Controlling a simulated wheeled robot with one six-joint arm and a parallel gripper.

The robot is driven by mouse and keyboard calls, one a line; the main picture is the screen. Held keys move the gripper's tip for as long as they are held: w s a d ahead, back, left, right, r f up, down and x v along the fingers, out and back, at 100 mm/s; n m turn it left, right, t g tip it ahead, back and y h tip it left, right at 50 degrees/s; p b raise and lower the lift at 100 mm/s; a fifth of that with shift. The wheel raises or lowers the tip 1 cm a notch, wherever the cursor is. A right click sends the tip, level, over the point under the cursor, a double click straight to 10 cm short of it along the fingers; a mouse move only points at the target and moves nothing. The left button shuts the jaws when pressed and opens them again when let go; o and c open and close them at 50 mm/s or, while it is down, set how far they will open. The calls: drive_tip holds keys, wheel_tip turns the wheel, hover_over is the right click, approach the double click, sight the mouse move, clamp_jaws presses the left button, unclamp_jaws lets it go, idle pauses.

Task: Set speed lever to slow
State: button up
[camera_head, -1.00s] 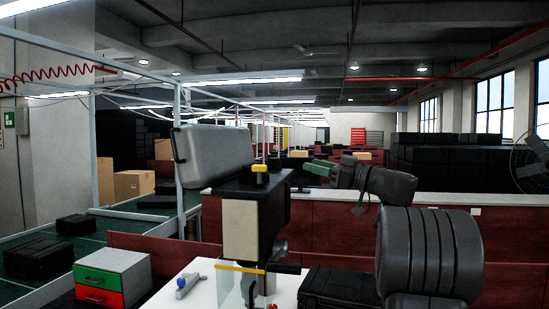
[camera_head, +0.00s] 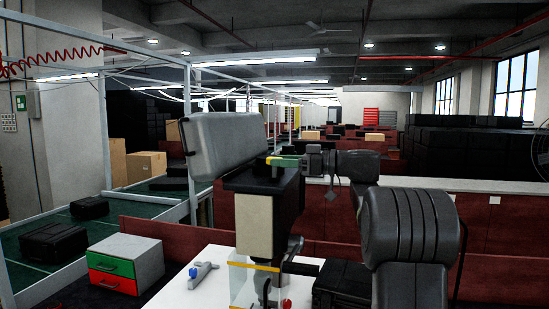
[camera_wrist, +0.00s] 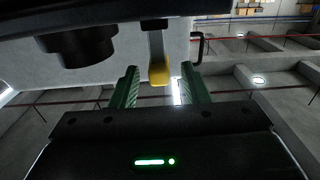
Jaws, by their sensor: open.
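The speed lever shows in the wrist view as a pale bar with a yellow tip (camera_wrist: 160,71), attached to the machine above. In the head view a small yellow patch of it (camera_head: 271,159) shows at the top of the drill-press-like machine (camera_head: 254,222), below its grey housing (camera_head: 224,145). My gripper (camera_head: 285,162) has green fingers and reaches in from the right at the lever's height. In the wrist view my gripper (camera_wrist: 161,84) is open, with the yellow tip between the two fingers, apparently touching neither. The fingers partly hide the lever in the head view.
The machine stands on a white table (camera_head: 212,283) with a blue-grey tool (camera_head: 201,273). A drawer box with green and red fronts (camera_head: 125,263) is at the left. A red partition (camera_head: 335,208) stands behind. A green conveyor (camera_head: 58,225) carries black cases.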

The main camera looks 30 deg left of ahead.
sight(270, 186)
drive_tip(key=shift+x, duration=1.35)
clamp_jaws()
drive_tip(key=n, duration=0.1)
drive_tip(key=s+n, duration=0.2)
drive_tip(key=n, duration=0.1)
drive_tip(key=shift+d+f+b, duration=0.3)
drive_tip(key=shift+b, duration=0.1)
drive_tip(key=shift+s+d+f+n+b, duration=0.1)
drive_tip(key=shift+s+f+n+b, duration=0.3)
drive_tip(key=shift+n, duration=0.6)
drive_tip(key=shift+s+d+f+n+b, duration=0.1)
drive_tip(key=shift+s+n+b, duration=0.1)
drive_tip(key=shift+n+b, duration=0.6)
drive_tip(key=shift+s+d+f+n+b, duration=0.1)
drive_tip(key=shift+s+f+n+b, duration=0.15)
drive_tip(key=shift+n, duration=0.95)
unclamp_jaws()
